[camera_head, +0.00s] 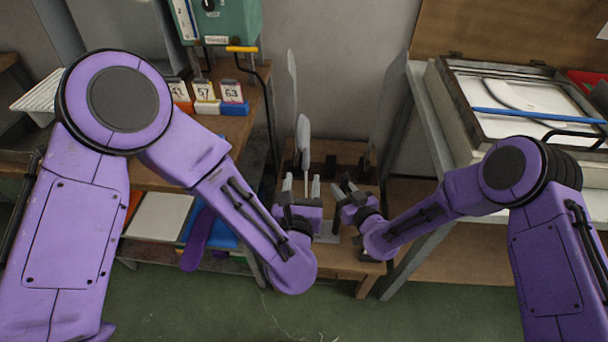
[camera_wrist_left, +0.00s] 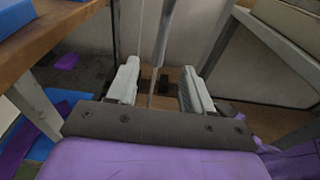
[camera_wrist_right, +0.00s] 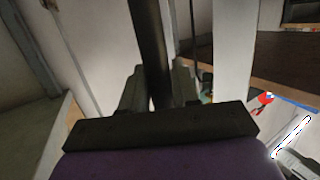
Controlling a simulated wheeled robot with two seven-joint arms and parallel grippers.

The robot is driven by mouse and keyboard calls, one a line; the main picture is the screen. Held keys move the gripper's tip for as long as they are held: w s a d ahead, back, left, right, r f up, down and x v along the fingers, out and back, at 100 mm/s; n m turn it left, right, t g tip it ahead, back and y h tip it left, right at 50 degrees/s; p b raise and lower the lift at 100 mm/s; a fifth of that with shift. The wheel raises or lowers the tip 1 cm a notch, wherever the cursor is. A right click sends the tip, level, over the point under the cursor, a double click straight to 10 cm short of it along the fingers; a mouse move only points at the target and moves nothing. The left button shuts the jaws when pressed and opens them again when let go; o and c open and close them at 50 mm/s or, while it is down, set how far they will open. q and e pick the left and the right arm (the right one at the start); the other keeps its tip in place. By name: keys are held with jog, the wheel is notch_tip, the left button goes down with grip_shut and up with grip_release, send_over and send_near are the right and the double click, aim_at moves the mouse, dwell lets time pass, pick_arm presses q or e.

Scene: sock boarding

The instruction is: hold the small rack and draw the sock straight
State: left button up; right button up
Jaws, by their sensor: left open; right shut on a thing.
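A small rack (camera_head: 331,222) stands on a low wooden stand in the middle of the head view. Upright pale boards rise there; the nearest narrow one (camera_head: 303,132) seems to carry the sock, but cloth and board are hard to tell apart. My left gripper (camera_head: 300,187) is open below that piece. In the left wrist view, a grey upright piece (camera_wrist_left: 163,32) stands beyond the gap between its fingers. My right gripper (camera_head: 345,187) is shut on a dark post (camera_wrist_right: 147,40), seemingly part of the rack. The lower part of the rack is partly hidden by my grippers.
A wooden bench with numbered boxes (camera_head: 206,98) and a green machine (camera_head: 222,20) is on the left. A framed press-like box (camera_head: 520,95) sits on a table at the right. Other tall boards (camera_head: 385,95) stand behind. Green floor is clear in front.

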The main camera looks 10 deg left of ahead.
dwell(0.4)
jog(key=o, duration=0.9)
jog(key=v, duration=1.2)
